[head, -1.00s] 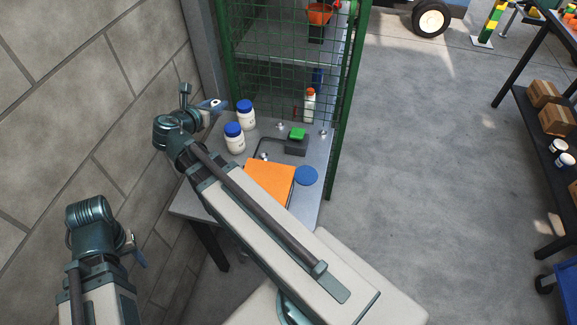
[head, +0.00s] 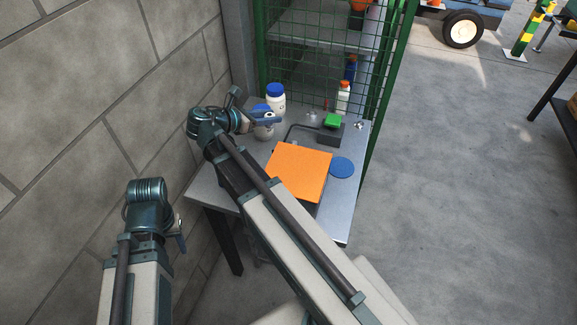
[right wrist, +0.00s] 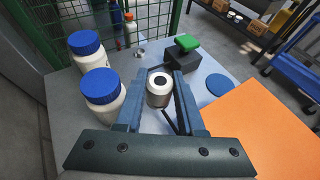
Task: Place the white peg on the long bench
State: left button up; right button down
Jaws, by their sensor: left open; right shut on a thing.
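My right gripper (head: 265,117) is over the grey metal-topped bench (head: 340,222), in front of the nearer blue-capped bottle. In the right wrist view, its fingers (right wrist: 158,88) are shut on the white peg (right wrist: 157,97), a short cylinder with a dark round centre on its end. I cannot tell whether the peg touches the bench top. In the head view the peg is hard to make out. My left gripper (head: 180,230) is open and empty, low at the left by the block wall. I cannot tell whether this bench is the long one.
Two white bottles with blue caps (right wrist: 86,43) (right wrist: 101,86) stand close left of the peg. A black block with a green top (head: 332,121), an orange panel (head: 299,171) and a blue disc (head: 342,167) are nearby. Green mesh (head: 330,60) rises behind. Open floor (head: 450,200) lies right.

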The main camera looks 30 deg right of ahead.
aim_at(268, 156)
jog(key=shift+w+a+f+m+g+b, duration=0.1)
jog(key=shift+a+f+b, duration=0.1)
jog(key=shift+f, duration=0.2)
jog(key=shift+s+a+f+m+g+b, duration=0.1)
jog(key=shift+a+f+b, duration=0.15)
jog(key=shift+f, duration=0.2)
jog(key=shift+w+a+f+m+g+b, duration=0.1)
jog(key=shift+a+f+b, duration=0.1)
jog(key=shift+f, duration=0.2)
pick_arm(q)
notch_tip(268, 156, down, 3)
jog(key=shift+r, duration=0.1)
pick_arm(e)
notch_tip(268, 156, down, 10)
jog(key=b, duration=1)
jog(key=shift+f, duration=0.15)
pick_arm(q)
notch_tip(268, 156, down, 10)
pick_arm(e)
jog(key=c, duration=0.5)
grip_release()
